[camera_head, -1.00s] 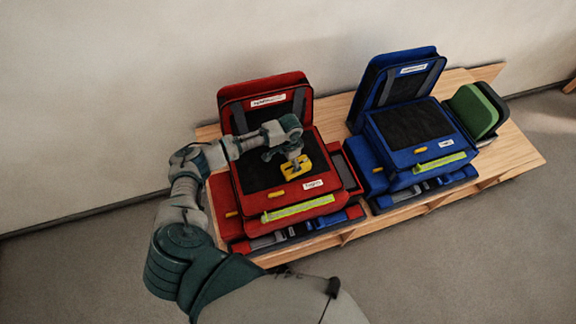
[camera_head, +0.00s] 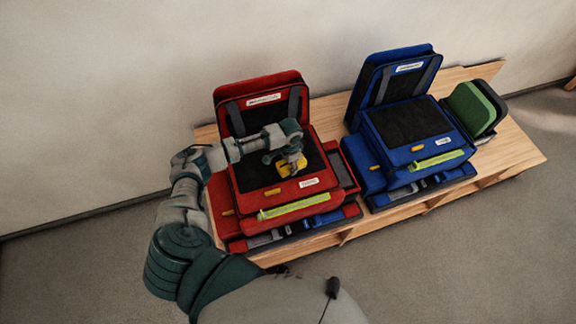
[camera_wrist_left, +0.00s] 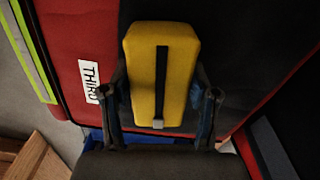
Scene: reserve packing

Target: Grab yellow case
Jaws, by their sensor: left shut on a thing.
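The yellow case (camera_head: 289,168) is over the black panel of the red backpack (camera_head: 262,190) in the head view. In the left wrist view the yellow case (camera_wrist_left: 146,70) is a box with a dark strap down its middle. My left gripper (camera_head: 291,162) reaches down onto the case and hides part of it. In the left wrist view its fingers (camera_wrist_left: 158,110) stand on both sides of the case's near end, shut on it. I cannot tell whether the case touches the panel below. My right gripper is not in view.
The blue backpack (camera_head: 405,135) stands open to the right. A green item in a dark holder (camera_head: 474,108) is at the far right. Both packs are on a wooden bench (camera_head: 518,150). The wall is behind and bare floor lies in front.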

